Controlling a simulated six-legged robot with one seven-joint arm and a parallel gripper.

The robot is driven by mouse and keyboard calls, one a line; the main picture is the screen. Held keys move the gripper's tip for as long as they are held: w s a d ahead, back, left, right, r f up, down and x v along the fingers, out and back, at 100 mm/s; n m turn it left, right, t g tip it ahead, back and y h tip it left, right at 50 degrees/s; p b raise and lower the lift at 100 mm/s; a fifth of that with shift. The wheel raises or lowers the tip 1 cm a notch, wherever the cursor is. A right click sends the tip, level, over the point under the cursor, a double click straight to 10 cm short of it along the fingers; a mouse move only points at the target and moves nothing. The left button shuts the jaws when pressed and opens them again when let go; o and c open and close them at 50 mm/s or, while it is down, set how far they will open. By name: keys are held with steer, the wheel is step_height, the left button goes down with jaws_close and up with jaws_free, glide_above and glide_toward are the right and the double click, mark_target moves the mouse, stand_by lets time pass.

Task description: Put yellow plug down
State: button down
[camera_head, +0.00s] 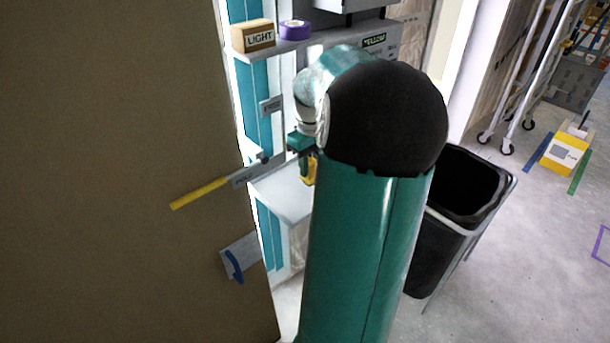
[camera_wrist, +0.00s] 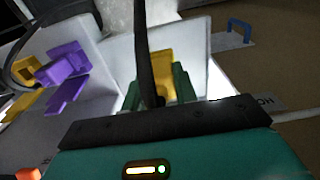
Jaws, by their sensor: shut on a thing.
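The yellow plug (camera_wrist: 162,65) is between the two green fingers of my gripper (camera_wrist: 157,88) in the wrist view. The gripper is shut on it. A black cable crosses in front of the plug and hides part of it. In the head view the yellow plug (camera_head: 309,172) hangs just below my gripper (camera_head: 302,145), above a white shelf surface (camera_head: 283,193). My own arm hides much of this area. I cannot tell whether the plug touches the surface.
A purple plug (camera_wrist: 64,66) and another yellow piece (camera_wrist: 24,72) are at the left in the wrist view. A brown panel (camera_head: 110,150) with a yellow-handled bar (camera_head: 200,193) and a blue handle (camera_head: 234,266) is at left. A black bin (camera_head: 440,240) stands at right.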

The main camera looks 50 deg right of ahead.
steer(key=shift+w+d+f, duration=0.25)
steer(key=shift+w+f, duration=0.15)
steer(key=shift+f, duration=0.65)
steer(key=shift+w+d+f, duration=0.25)
steer(key=shift+w+f, duration=0.1)
steer(key=shift+f, duration=0.7)
steer(key=shift+w+d+f, duration=0.25)
steer(key=shift+w+f, duration=0.15)
steer(key=shift+f, duration=0.65)
steer(key=shift+f, duration=0.1)
steer(key=c, duration=1.1)
jaws_free()
step_height(320, 180, up, 12)
